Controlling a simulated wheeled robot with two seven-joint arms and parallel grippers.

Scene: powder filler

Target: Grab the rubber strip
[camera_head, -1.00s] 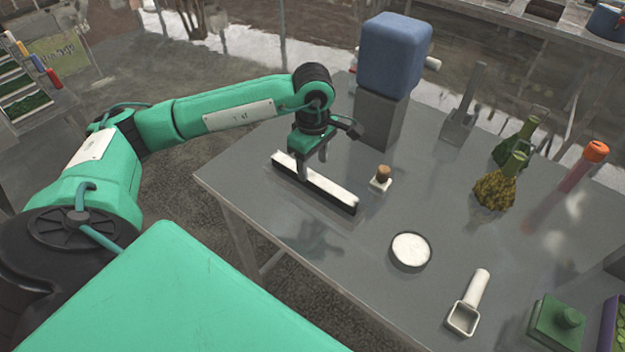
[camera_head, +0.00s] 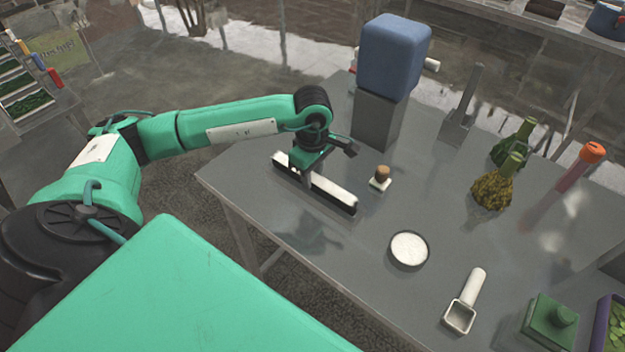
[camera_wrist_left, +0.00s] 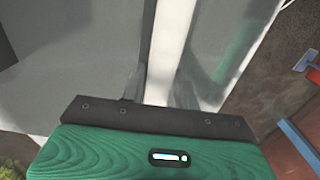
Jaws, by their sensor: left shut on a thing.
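The rubber strip (camera_head: 333,192) is a long bar with a white top and a dark side. It lies on the grey table, running from upper left to lower right. My left gripper (camera_head: 308,174) is down at the strip, left of its middle, and is shut on it. In the left wrist view the white strip (camera_wrist_left: 170,45) runs between the two blurred fingers (camera_wrist_left: 160,88). The fingertips are partly hidden by the gripper body in the head view. My right gripper is not in view.
A blue block on a grey stand (camera_head: 378,122) is behind the gripper. A small corked item (camera_head: 381,178) sits close right of the strip. A dish of white powder (camera_head: 408,249) and a white scoop (camera_head: 466,302) are nearer the front. Flasks (camera_head: 493,190) stand at right.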

